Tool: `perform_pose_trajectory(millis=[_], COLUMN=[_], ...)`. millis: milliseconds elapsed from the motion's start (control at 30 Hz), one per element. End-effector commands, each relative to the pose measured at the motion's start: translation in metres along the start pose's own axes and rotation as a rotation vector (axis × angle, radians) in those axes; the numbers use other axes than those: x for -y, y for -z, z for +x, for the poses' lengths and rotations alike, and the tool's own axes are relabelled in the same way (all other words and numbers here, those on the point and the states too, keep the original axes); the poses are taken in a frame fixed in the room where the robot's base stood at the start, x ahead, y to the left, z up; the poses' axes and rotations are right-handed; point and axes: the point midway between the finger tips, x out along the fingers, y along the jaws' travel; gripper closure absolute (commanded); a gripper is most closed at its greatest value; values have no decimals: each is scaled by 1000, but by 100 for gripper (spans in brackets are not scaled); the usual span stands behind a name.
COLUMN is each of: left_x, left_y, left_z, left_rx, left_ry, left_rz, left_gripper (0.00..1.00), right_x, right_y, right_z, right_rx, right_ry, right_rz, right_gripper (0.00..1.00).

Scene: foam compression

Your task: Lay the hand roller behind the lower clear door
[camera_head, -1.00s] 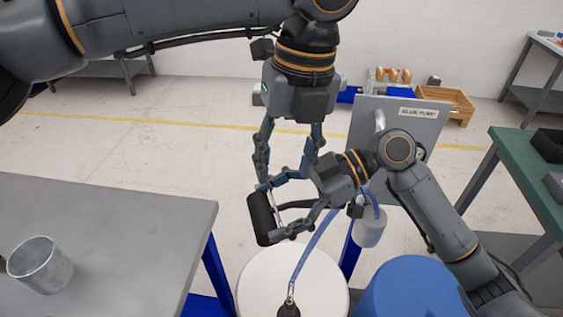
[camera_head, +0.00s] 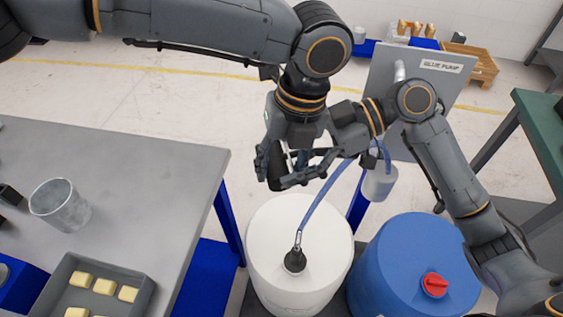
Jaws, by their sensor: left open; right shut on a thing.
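The hand roller, with a black cylinder (camera_head: 276,168), hangs in the air above the white drum. My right gripper (camera_head: 303,166) comes in from the right and is shut on it; the handle is mostly hidden between the two grippers. My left gripper (camera_head: 279,150) points down from above right at the roller, its fingers open and overlapping it in the picture. I cannot tell whether the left fingers touch it. No clear door is in view.
Below stand a white drum (camera_head: 275,240) with a blue hose (camera_head: 322,198) and a blue drum (camera_head: 405,262). A grey panel marked glue pump (camera_head: 425,62) stands behind.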

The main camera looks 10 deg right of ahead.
Motion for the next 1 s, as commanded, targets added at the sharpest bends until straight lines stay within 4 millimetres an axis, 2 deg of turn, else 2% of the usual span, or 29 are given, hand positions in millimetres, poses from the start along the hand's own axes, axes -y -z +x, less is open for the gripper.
perform_pose_trajectory(millis=[267,500,533,600,1000], left_x=[0,1,1,2,1], left_y=[0,0,0,0,1], left_z=[1,1,0,0,0], left_rx=[1,0,1,1,-1], left_ry=[0,4,5,5,3], left_rz=[0,1,1,1,5], left_gripper=[53,100,100,100,100], right_x=[0,0,0,0,0], right_y=[1,2,2,2,0], right_z=[0,0,0,0,-2], right_rx=[-2,-4,-4,-5,-1], right_ry=[0,1,1,1,-1], right_rz=[-1,-2,-2,-2,0], right_gripper=[54,54,14,0,0])
